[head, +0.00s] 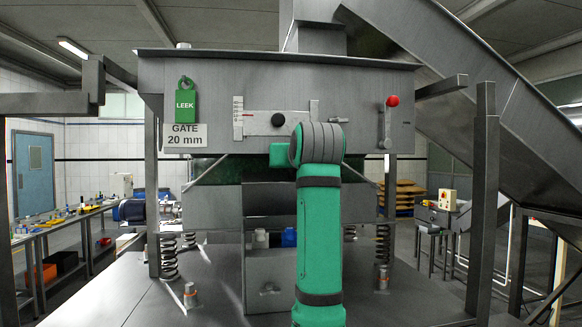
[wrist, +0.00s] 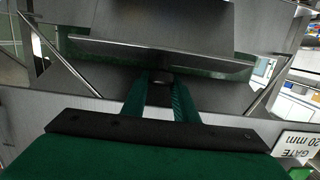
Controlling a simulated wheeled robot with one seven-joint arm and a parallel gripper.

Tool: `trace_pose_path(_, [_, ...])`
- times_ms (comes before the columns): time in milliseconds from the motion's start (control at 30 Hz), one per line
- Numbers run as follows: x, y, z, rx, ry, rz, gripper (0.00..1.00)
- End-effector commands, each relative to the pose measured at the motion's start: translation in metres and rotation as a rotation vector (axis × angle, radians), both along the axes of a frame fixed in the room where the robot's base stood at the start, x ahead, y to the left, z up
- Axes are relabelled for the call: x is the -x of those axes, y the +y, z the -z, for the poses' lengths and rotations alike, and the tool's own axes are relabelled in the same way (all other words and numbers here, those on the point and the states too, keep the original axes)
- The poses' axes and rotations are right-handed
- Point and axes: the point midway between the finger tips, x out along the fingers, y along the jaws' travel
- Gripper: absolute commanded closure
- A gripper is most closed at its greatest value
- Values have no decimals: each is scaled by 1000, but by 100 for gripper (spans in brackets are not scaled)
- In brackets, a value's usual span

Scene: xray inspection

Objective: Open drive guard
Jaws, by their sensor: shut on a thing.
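My gripper (wrist: 161,86) shows in the wrist view, its two green fingers close around a small dark rounded part (wrist: 160,77). This part sits beneath a grey plate with a wide lip (wrist: 165,50) in that upside-down view. I cannot tell for certain which panel is the drive guard.
Springs (head: 168,258) and upright posts (head: 481,205) stand at the sides. The grey deck (head: 120,295) is mostly clear at front left.

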Motion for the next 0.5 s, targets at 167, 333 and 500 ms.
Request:
trace_pose_path(167, [-2,0,3,0,6,2,100])
trace_pose_path(333, [-3,0,4,0,7,1,100])
trace_pose_path(500, [-3,1,4,-1,7,0,56])
